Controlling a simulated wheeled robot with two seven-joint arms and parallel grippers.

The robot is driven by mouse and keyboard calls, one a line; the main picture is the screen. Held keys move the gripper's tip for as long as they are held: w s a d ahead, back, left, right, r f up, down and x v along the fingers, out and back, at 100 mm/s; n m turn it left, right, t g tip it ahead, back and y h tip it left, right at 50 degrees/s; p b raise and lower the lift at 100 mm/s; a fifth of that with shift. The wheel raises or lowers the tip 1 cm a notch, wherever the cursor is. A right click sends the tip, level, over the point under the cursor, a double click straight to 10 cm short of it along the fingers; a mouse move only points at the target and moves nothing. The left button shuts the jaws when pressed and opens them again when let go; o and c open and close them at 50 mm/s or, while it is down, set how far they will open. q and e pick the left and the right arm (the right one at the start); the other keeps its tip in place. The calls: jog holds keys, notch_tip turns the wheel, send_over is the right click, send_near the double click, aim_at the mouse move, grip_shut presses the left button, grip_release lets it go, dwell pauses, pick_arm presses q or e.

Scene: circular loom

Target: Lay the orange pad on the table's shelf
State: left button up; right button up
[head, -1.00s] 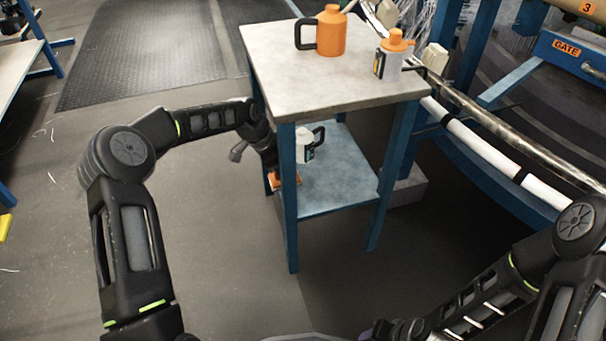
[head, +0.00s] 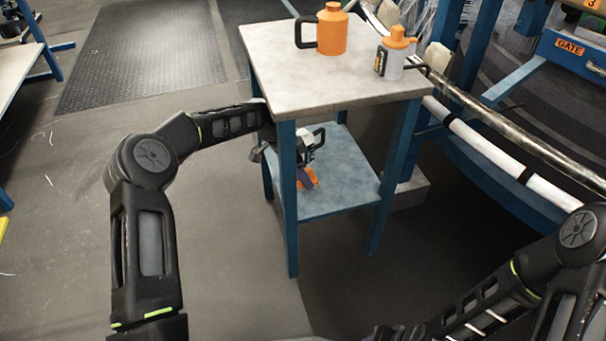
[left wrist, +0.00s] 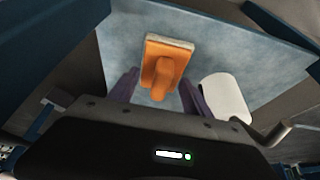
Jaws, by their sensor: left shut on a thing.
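The orange pad (left wrist: 167,62), a flat block with a pale layer on its far side and an orange grip, is between the fingers of my left gripper (left wrist: 160,88), which is shut on it. In the head view the pad (head: 308,176) shows behind the table's near left leg, over the blue-grey lower shelf (head: 345,185). I cannot tell whether it touches the shelf. The table's top (head: 290,75) is above my left forearm's end.
A white container (left wrist: 225,97) with a dark handle stands on the shelf beside the pad. On the tabletop are an orange jug (head: 331,32) and a grey bottle with an orange cap (head: 393,58). Blue table legs (head: 290,215) frame the shelf. The shelf's front is clear.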

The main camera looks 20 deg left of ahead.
pick_arm(q)
jog(key=shift+f, duration=0.55)
jog(key=o, duration=1.4)
jog(key=shift+r, duration=0.55)
jog(key=shift+s+a+r+p, duration=0.35)
jog(key=shift+a+r+p, duration=0.4)
jog(key=shift+r+p, duration=0.1)
jog(key=shift+s+a+f+p, duration=0.1)
jog(key=shift+s+a+p, duration=0.45)
jog(key=shift+s+a, duration=0.7)
jog(key=shift+s+a+f+p, duration=0.1)
jog(key=shift+s+a+p, duration=0.55)
jog(key=shift+a, duration=1.15)
jog(key=shift+s+a+f+p, duration=0.1)
jog(key=shift+s+a+p, duration=0.4)
jog(key=shift+s+a, duration=0.8)
